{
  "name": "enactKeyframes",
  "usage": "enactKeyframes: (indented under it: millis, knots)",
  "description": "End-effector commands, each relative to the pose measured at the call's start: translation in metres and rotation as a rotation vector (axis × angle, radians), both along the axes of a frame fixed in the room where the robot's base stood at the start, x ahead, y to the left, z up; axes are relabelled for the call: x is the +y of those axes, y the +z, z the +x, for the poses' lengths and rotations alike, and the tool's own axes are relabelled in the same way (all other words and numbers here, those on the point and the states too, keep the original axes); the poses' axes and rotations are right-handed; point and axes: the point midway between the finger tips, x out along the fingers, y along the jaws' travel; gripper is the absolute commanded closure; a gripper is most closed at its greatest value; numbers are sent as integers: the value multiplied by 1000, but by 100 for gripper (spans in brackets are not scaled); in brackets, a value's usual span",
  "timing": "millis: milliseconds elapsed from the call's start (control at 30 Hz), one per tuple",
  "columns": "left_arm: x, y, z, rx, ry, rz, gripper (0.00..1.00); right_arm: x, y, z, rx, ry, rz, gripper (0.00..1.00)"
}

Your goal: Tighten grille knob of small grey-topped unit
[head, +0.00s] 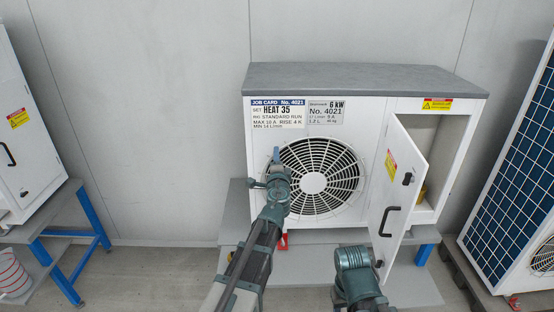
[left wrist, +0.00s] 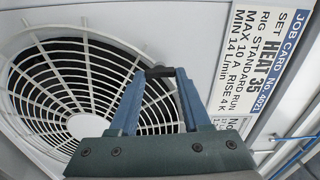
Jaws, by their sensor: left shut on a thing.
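The small grey-topped unit (head: 420,82) is a white box on a low stand, with a round fan grille (head: 330,190) on its front. The grille knob (head: 276,153) is small and dark, at the grille's upper left edge in the head view. My left gripper (head: 277,164) reaches up to it from below. In the left wrist view the knob (left wrist: 160,72) sits between the two blue fingertips, and my left gripper (left wrist: 158,76) is shut on it. The fingers hide part of the grille. My right arm shows low in the head view, but its gripper cannot be made out.
The unit's service door (head: 396,190) stands open towards me, with a black handle, right of the grille. A job card (head: 277,113) is on the front above the grille. A blue-legged bench (head: 55,215) stands left and a solar-like panel (head: 515,170) right. Floor between is clear.

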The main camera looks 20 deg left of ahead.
Motion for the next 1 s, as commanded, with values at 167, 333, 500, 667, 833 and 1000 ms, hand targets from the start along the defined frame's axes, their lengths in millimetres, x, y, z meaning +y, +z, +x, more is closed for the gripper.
enactKeyframes:
  millis: [167,333,500,667,833,1000]
  knots:
    - [0,-1,-1,11,0,37,100,0,0,0,0,0,0,50]
    - [0,-1,-1,14,0,48,100,0,0,0,0,0,0,50]
    - [0,-1,-1,14,0,50,100,0,0,0,0,0,0,50]
    - [0,-1,-1,14,0,49,100,0,-1,0,0,0,0,50]
    - [0,-1,-1,14,0,49,24,0,0,0,0,0,0,50]
    - [0,0,0,14,0,49,22,0,0,0,0,0,0,50]
